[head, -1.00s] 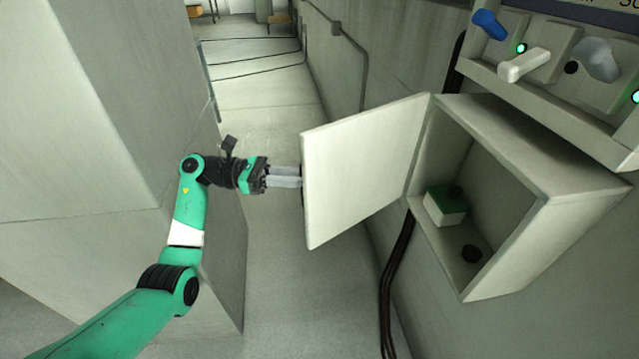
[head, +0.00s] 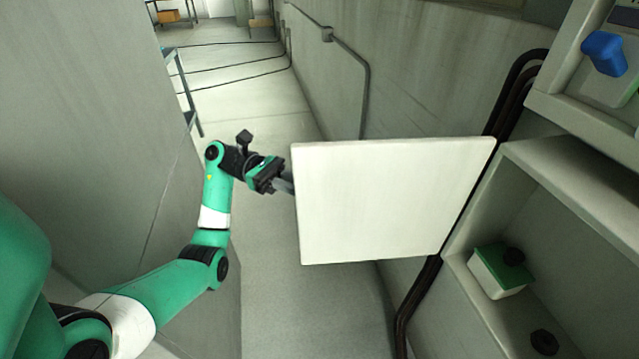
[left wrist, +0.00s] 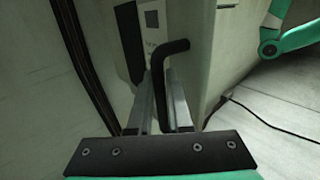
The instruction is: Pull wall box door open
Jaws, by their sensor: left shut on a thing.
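The wall box door (head: 390,200) is a flat white panel, swung wide open from the wall box (head: 590,190) at the right of the head view. My left gripper (head: 288,184) is at the door's free left edge, with its fingertips partly hidden behind the panel. In the left wrist view the fingers (left wrist: 163,105) are shut on a black bent handle (left wrist: 178,75). The handle is hidden behind the door in the head view. My right gripper does not show in either view.
Inside the box are a white block with a green top (head: 500,270) and a dark round knob (head: 544,342). Black cables (head: 420,290) run down the wall. A panel with a blue knob (head: 605,52) is above the box. A grey block (head: 90,120) stands at the left.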

